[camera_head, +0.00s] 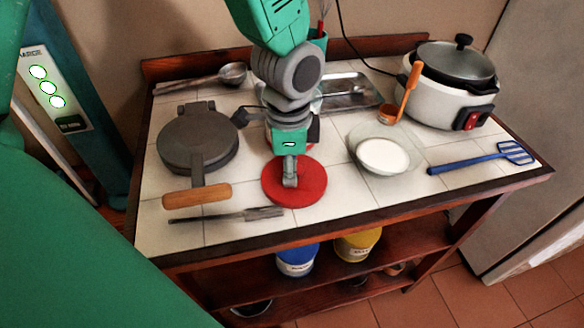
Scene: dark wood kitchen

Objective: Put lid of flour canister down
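The red round lid (312,189) is at the front middle of the white tiled counter top. It lies flat or nearly so, and I cannot tell whether it touches the tiles. My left gripper (290,180) points down at the middle of the lid, with its fingers close together, and appears shut on it. The fingers hide the lid's centre. Something red shows a little behind the gripper, mostly hidden by it, and I cannot tell whether it is the flour canister. My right gripper is not in view.
A waffle iron (198,142) with a wooden handle and a dark tool (225,214) lie left. A bowl of white stuff (382,155), a blue spatula (482,157) and a cooker (446,92) are right. Blue (297,260) and yellow (357,245) canisters stand on the shelf below.

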